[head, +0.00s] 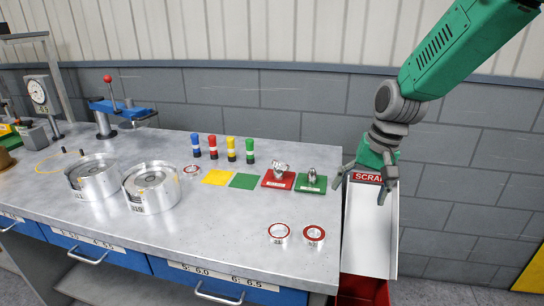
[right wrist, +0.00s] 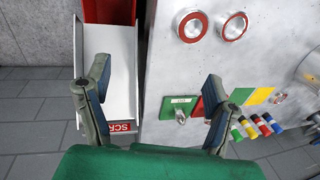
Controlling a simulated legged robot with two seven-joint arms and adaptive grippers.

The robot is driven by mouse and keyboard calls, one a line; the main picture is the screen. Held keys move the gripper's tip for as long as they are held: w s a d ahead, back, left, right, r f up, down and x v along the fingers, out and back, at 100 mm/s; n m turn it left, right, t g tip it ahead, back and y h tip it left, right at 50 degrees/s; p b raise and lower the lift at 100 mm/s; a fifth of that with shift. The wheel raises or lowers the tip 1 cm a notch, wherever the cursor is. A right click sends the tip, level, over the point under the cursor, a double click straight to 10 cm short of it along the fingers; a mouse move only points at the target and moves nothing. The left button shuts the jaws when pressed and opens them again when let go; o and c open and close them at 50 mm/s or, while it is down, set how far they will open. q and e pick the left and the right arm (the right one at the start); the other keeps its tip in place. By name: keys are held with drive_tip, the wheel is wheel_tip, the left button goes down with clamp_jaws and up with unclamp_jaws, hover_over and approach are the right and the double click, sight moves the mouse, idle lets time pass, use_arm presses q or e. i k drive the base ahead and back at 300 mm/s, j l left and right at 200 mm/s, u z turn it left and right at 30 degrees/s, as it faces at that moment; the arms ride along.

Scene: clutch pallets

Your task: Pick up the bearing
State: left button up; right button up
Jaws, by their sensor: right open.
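Two short ring-shaped parts with red rims, which look like bearings, sit side by side near the bench's front right: a left one (head: 278,233) and a right one (head: 314,236). Both also show at the top of the right wrist view, (right wrist: 192,25) and (right wrist: 232,26). A similar red-marked ring (head: 191,171) lies farther back by the metal drums. I cannot tell which one is meant. My right gripper (head: 362,188) is open and empty, above the scrap chute beyond the bench's right edge. In the wrist view its fingers (right wrist: 156,80) are wide apart. My left gripper is not in view.
The white scrap chute (head: 370,240) runs along the bench's right end. Red (head: 278,184) and green (head: 311,188) pads hold small metal parts. Two metal drums (head: 92,185) (head: 152,200) stand left. Several coloured cylinders stand at the back. The bench's front middle is clear.

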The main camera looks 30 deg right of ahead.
sight(278, 164)
drive_tip(key=i, duration=1)
